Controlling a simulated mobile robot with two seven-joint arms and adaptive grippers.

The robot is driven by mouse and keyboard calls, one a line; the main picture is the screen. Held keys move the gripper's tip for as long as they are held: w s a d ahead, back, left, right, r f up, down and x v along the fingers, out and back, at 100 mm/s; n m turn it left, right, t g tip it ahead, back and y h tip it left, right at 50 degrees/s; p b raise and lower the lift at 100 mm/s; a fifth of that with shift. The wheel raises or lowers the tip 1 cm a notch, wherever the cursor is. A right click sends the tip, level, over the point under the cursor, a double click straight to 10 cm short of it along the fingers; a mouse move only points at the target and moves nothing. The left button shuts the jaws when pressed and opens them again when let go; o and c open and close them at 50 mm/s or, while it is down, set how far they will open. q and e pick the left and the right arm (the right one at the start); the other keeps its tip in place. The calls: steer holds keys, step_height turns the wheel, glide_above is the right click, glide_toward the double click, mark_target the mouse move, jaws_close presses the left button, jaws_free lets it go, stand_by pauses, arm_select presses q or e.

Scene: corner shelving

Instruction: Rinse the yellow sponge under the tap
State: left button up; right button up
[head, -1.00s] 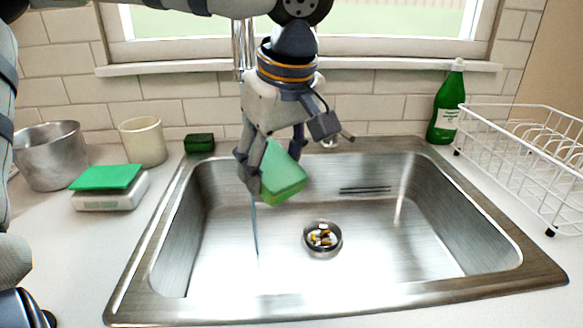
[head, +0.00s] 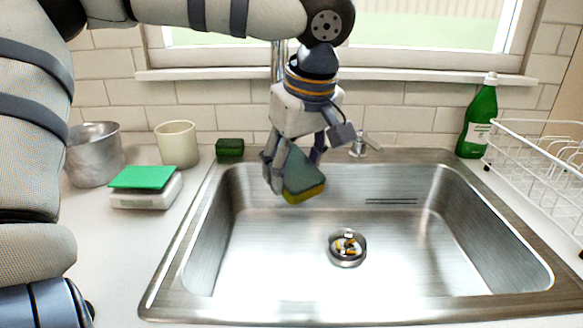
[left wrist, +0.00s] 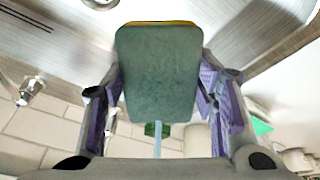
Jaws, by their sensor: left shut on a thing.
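The yellow sponge (head: 304,187) has a yellow body and a dark grey-green pad. My left gripper (head: 294,170) is shut on it and holds it tilted above the left back part of the sink (head: 430,240). In the left wrist view the sponge's grey-green face (left wrist: 158,72) fills the middle, between the two purple-padded fingers. The tap's upright pipe (head: 279,62) shows behind my gripper, and its spout is hidden. The tap handle (head: 362,145) is at the back rim. No water stream is visible in the head view. My right gripper is out of view.
A dark green sponge (head: 230,148) lies at the sink's back left corner. Left are a metal pot (head: 94,158), a cream cup (head: 177,145) and a white scale (head: 146,196) with a green top. Right are a green bottle (head: 480,118) and a white dish rack (head: 540,160).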

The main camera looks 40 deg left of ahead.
arm_select(q)
steer(key=s+d, duration=0.1)
steer(key=d, duration=0.3)
steer(key=s+d, duration=0.1)
steer(key=d, duration=0.2)
steer(key=shift+s, duration=0.3)
stand_by(1.0)
steer(key=s+d+r, duration=0.1)
steer(key=d+r, duration=0.3)
steer(key=shift+s+d, duration=0.3)
steer(key=shift+s, duration=0.1)
